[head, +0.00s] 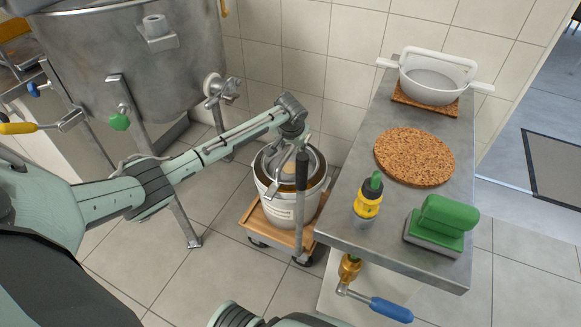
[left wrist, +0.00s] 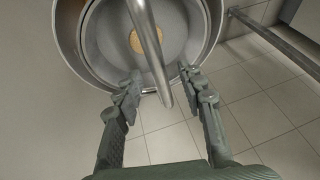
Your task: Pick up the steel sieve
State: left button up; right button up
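The steel sieve (head: 312,158) sits in the top of a white bucket (head: 288,208) in the head view. In the left wrist view the sieve's round bowl (left wrist: 180,38) fills the top, with a tan round patch at its middle. A curved steel bar (left wrist: 150,45), which looks like its handle, runs down toward my fingers. My left gripper (left wrist: 158,84) is open, its fingers on either side of the bar's lower end. I cannot tell whether they touch it. In the head view its fingertips are hard to make out over the bucket. My right gripper is not in view.
The bucket stands on a wooden dolly (head: 256,219) with a black-gripped upright post (head: 302,172). A large steel tank (head: 110,60) stands left.

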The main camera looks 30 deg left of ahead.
aim_at(291, 149)
pick_arm(q)
jog(key=shift+x, duration=1.2)
jog(key=shift+w+f, duration=0.1)
jog(key=shift+f, duration=0.05)
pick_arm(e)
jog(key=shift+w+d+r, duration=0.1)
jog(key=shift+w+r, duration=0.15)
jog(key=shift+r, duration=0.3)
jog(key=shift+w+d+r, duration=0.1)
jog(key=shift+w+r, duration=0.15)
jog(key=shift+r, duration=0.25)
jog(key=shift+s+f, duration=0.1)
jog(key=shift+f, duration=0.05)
pick_arm(q)
jog(key=shift+f, duration=0.2)
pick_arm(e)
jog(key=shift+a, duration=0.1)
pick_arm(q)
jog(key=shift+c, duration=0.2)
grip_shut()
